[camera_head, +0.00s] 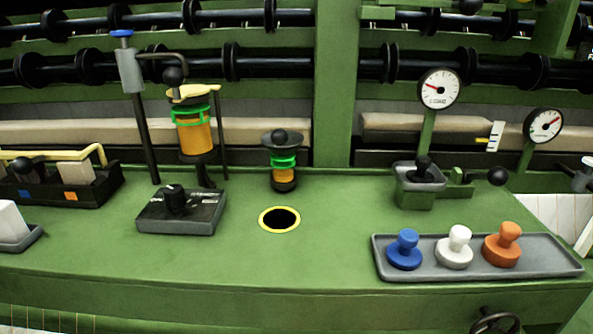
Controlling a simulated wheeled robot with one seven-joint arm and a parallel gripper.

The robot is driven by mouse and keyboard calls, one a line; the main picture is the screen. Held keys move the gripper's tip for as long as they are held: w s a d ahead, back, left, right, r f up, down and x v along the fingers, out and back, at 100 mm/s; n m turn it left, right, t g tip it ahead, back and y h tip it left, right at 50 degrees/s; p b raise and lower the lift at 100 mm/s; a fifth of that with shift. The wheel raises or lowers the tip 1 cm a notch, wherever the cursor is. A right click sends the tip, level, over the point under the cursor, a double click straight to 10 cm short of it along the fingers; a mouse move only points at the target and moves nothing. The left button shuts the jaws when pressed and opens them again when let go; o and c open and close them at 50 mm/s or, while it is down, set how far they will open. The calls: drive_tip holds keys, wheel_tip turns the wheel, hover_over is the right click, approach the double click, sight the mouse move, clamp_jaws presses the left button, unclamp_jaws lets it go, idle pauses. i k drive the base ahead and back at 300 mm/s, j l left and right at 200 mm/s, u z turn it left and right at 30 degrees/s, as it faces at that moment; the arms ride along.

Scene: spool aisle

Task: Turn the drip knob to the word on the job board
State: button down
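A black knob (175,199) stands on a dark grey box (206,211) on the green bench, left of the middle. It looks like the drip knob, but any words on the box are too small to read. Behind it stands an amber oiler cup (195,137) with a green ring, on a dark stand. No job board with a readable word shows in this view. My gripper is not in view.
A yellow-rimmed hole (279,219) lies right of the box, with a smaller amber cup (284,168) behind it. A grey tray (551,264) holds blue, white and orange knobbed pieces. Two gauges (439,88) stand at the right.

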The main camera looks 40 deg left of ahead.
sight(174, 195)
drive_tip(key=u, duration=2.3)
